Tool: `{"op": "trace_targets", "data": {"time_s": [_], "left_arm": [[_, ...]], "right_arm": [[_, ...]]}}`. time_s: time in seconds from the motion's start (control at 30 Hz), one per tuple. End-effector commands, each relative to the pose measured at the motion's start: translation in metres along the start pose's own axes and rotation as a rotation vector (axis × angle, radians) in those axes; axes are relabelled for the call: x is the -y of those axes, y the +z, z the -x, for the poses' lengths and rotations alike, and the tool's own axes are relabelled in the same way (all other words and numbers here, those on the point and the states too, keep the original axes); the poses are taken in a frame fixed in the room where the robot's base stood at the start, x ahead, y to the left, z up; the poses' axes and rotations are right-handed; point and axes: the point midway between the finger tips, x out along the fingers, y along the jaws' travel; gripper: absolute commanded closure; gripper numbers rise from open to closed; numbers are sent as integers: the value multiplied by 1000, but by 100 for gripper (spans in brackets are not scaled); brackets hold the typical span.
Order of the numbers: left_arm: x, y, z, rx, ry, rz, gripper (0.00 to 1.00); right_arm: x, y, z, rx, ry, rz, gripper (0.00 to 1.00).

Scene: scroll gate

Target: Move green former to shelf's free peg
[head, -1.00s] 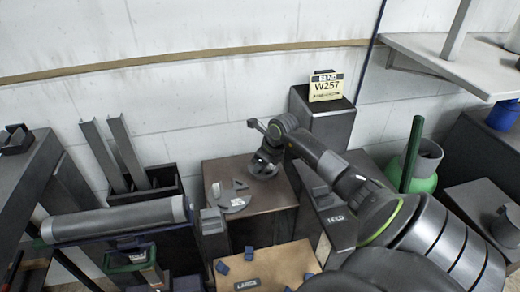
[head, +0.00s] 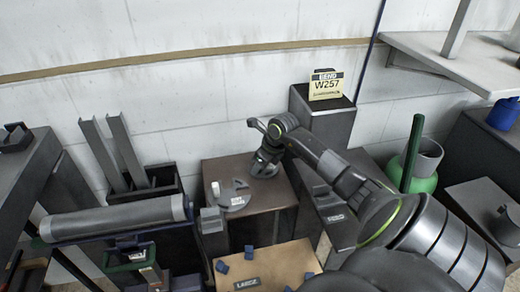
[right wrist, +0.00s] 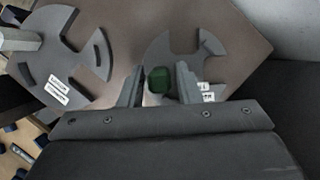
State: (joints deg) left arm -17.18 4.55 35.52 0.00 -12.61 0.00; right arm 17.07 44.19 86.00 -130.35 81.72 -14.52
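The green former shows in the right wrist view as a grey slotted disc (right wrist: 172,52) with a dark green knob (right wrist: 158,80). It lies flat on a brown-topped stand (head: 240,170). My right gripper (right wrist: 158,82) is over it, with one finger on each side of the knob and small gaps showing. In the head view my right gripper (head: 265,165) hides most of this disc. A pale shelf (head: 440,62) is at the upper right, with a grey post (head: 456,28) standing on it. My left gripper is not in view.
A second slotted disc (head: 236,200) with a pale knob lies beside the former. A dark box with a W257 sign (head: 326,86) stands behind. A light green pot (head: 424,180) with a tall green rod (head: 412,152) is at right. A grey roller (head: 115,218) is at left.

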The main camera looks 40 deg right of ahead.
Motion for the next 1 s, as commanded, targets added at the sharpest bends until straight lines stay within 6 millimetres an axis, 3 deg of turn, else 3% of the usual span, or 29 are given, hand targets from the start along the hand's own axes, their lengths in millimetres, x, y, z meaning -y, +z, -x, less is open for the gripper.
{"op": "trace_targets", "data": {"time_s": [0.1,0.47,1.0], "left_arm": [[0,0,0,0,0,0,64],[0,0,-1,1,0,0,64],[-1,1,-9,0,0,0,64]], "right_arm": [[0,0,0,-1,0,-1,56],[1,-2,6,-3,-1,-2,56],[2,-1,108,-3,-5,1,56]]}}
